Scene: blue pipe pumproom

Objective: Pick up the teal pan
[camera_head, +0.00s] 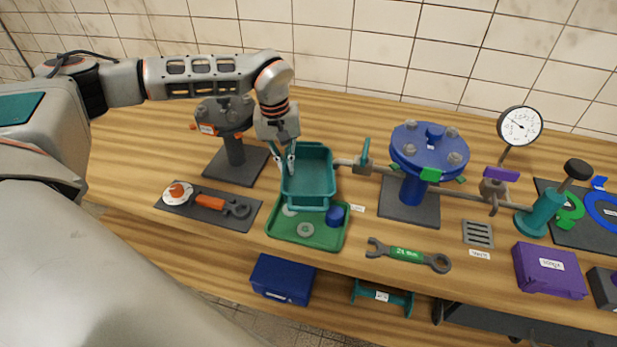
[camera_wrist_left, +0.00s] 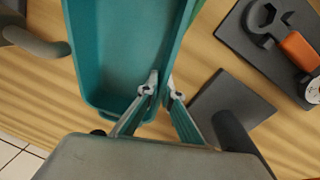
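The teal pan (camera_head: 308,172) is an open rectangular box at mid-table, overlapping the back of the green tray (camera_head: 328,240) in the head view. My left gripper (camera_head: 286,172) comes down over the pan's left wall. In the left wrist view the pan (camera_wrist_left: 125,50) fills the upper left. There the left gripper (camera_wrist_left: 163,88) has one finger inside the pan and one outside, drawn together on the wall between them. I cannot tell whether the pan rests on the table or hangs slightly above it. My right gripper is not in view.
A grey flanged stand (camera_head: 235,150) is close behind and left of the pan. A blue flanged valve (camera_head: 428,155) with a side pipe stands to the right. A dark tool mat (camera_head: 240,217) lies at the left, and a wrench (camera_head: 408,254) lies in front.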

